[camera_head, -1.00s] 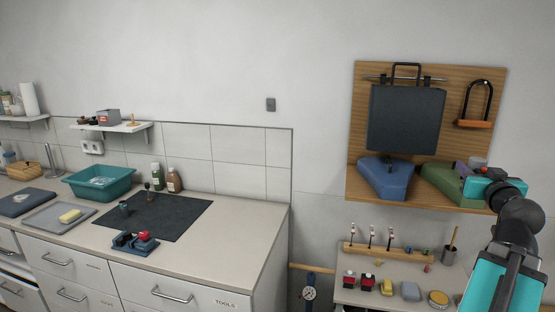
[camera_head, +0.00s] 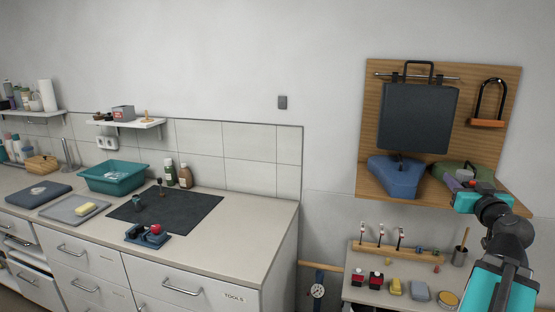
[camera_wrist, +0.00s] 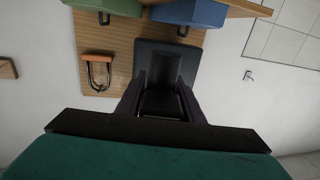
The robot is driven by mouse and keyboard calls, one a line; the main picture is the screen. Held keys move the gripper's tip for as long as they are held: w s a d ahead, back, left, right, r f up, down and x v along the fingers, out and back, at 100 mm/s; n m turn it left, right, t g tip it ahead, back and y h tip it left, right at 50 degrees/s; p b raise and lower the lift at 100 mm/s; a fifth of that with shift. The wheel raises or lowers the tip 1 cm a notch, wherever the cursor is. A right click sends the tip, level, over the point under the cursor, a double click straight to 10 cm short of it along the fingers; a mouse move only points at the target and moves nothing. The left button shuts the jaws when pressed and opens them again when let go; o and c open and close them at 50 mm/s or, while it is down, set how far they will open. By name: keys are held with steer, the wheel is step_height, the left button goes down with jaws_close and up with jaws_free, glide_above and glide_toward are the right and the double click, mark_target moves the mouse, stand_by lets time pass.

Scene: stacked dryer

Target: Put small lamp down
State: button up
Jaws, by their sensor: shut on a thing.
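My gripper (camera_head: 462,181) is at the right of the head view, in front of the lower part of the wooden wall board and near the green bag. In the wrist view my gripper (camera_wrist: 160,98) has its two purple-grey fingers shut on a small dark thing (camera_wrist: 160,104), taken to be the small lamp. Its shape is hard to make out, as it is dark against the dark hanging panel behind it. It is held in the air. In the head view my gripper and wrist mostly hide it.
The wooden board (camera_head: 375,125) carries a dark panel (camera_head: 417,118), a U-lock (camera_head: 488,103), a blue bag (camera_head: 396,177) and a green bag (camera_head: 445,169). Below is a small table (camera_head: 368,292) with several items. At left, the counter (camera_head: 215,250) has a dark mat (camera_head: 185,215) with free room.

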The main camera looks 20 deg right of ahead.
steer(key=w+a+f+n+t+y+b, duration=0.15)
steer(key=w+a+f+n+y, duration=0.35)
steer(key=w+a+f, duration=0.55)
steer(key=w+a+f+n+y+b, duration=0.3)
steer(key=w+a+f+y, duration=0.5)
steer(key=a+f, duration=0.55)
steer(key=a+f+n+g+y+b, duration=0.1)
steer(key=a+f, duration=0.4)
steer(key=a, duration=0.5)
steer(key=a+f+n+g+y+b, duration=0.2)
steer(key=a+f+n+g+y, duration=0.1)
steer(key=a, duration=0.8)
steer(key=a+f+n+g+y+b, duration=0.1)
steer(key=a+f+n+g+y, duration=0.2)
steer(key=a+f+y, duration=0.3)
steer(key=a+f+n, duration=0.1)
steer(key=a+f, duration=0.1)
steer(key=a, duration=0.3)
steer(key=shift+n, duration=0.3)
steer(key=shift+w+d, duration=0.1)
